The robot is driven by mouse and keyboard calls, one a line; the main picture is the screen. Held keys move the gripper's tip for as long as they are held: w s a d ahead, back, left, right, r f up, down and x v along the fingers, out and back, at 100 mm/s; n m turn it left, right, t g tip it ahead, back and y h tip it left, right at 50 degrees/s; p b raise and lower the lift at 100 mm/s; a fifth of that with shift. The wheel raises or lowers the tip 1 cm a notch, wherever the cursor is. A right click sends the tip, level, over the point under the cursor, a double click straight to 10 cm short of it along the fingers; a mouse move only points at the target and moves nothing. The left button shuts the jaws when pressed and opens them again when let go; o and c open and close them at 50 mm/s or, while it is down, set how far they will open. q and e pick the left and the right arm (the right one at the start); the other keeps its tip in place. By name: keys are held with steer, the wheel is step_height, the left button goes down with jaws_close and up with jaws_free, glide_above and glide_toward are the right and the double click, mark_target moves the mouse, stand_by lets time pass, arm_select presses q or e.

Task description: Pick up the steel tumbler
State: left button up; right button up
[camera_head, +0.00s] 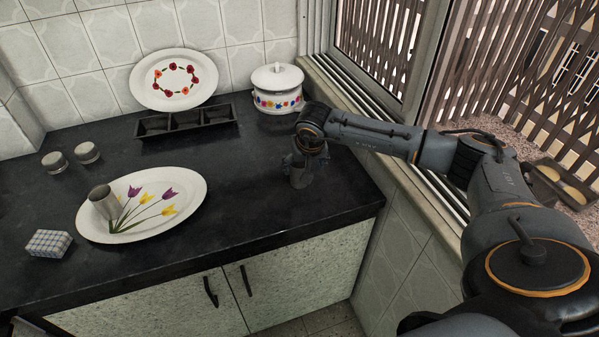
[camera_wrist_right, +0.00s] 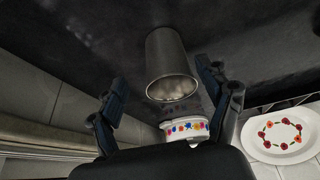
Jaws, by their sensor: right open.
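A steel tumbler (camera_head: 299,178) stands on the dark counter near its right end, partly hidden by my right gripper. It also shows in the right wrist view (camera_wrist_right: 168,60), with its round opening towards the camera. My right gripper (camera_head: 304,162) is open, with one finger on each side of this tumbler; I cannot tell whether they touch it. My left gripper is not in view.
A black divided tray (camera_head: 187,121), a flowered plate (camera_head: 172,80) and a lidded white pot (camera_head: 277,90) stand at the back. Two small jars (camera_head: 86,152) and a checked box (camera_head: 48,243) are at the left. The window sill (camera_head: 400,160) borders the right side.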

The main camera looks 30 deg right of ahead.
mark_target(300, 173)
steer(key=shift+w+a+f, duration=0.1)
steer(key=shift+w+f, duration=0.15)
steer(key=shift+f, duration=0.2)
steer(key=x, duration=0.1)
steer(key=p+x, duration=0.1)
steer(key=x, duration=0.1)
steer(key=shift+w+a+f, duration=0.15)
steer(key=shift+w+f, duration=0.05)
steer(key=shift+w, duration=0.05)
steer(key=shift+w+f, duration=0.15)
steer(key=shift+f, duration=0.3)
steer(key=c, duration=1.4)
steer(key=shift+r, duration=0.15)
